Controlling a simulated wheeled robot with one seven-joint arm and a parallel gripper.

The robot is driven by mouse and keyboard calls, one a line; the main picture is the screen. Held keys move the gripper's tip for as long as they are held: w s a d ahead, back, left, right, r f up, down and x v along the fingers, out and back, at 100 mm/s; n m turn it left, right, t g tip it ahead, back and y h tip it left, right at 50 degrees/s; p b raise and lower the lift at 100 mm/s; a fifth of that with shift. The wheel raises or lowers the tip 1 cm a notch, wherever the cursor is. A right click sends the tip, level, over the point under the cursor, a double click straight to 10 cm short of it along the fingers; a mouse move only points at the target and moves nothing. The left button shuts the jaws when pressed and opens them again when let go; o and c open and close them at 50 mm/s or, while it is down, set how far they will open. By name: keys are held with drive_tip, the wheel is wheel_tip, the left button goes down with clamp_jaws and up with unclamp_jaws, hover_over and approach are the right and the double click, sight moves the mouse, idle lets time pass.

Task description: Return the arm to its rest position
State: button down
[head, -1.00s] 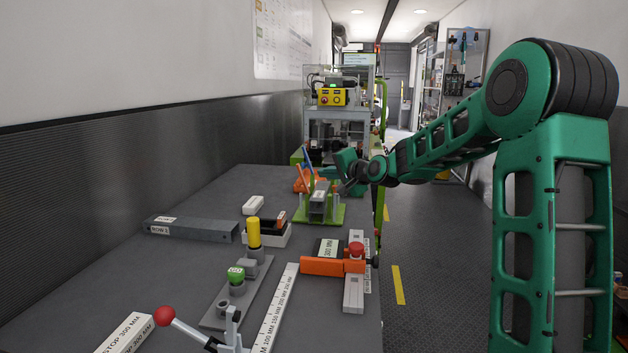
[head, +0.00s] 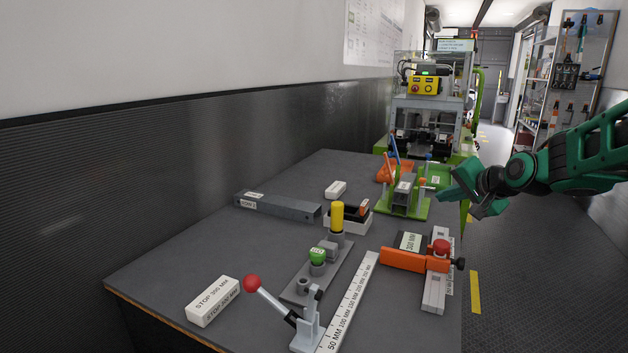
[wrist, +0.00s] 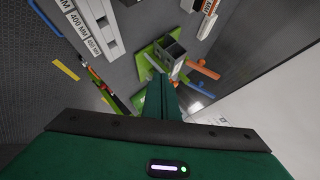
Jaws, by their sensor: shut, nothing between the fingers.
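My gripper (head: 456,200) is at the right edge of the workbench (head: 160,270) in the head view, beside the green fixture (head: 412,211). The fixture holds a grey square tube piece and has orange and blue handles. In the wrist view my gripper (wrist: 163,82) is shut, its green fingers together and nothing between them. The green fixture (wrist: 148,62) and the tube's open end (wrist: 174,50) show just beyond the fingertips there. My arm reaches in from the right in the head view. Whether the fingers touch the fixture cannot be told.
A long ruler and stop rail with an orange block (head: 402,259) lie along the bench's right side. A red-knobbed lever clamp (head: 306,328) stands at the front. A white stop block (head: 214,301) lies at the left. A machine (head: 428,110) stands behind. The aisle floor (head: 540,260) is clear.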

drive_tip(key=s+d+f+n+g, duration=0.1)
drive_tip(key=s+f+g, duration=0.3)
drive_tip(key=s, duration=1)
drive_tip(key=s+d+f+n+g+h, duration=0.1)
drive_tip(key=s+f+g, duration=0.2)
drive_tip(key=s, duration=1.1)
drive_tip(key=s+d+f+n+g, duration=0.1)
drive_tip(key=s+f+g, duration=0.3)
drive_tip(key=s, duration=1)
drive_tip(key=shift+s+d+f+g+h, duration=0.3)
drive_tip(key=shift+d+f+h, duration=0.1)
drive_tip(key=shift+f, duration=0.15)
drive_tip(key=shift+w+f, duration=0.25)
drive_tip(key=shift+w, duration=0.4)
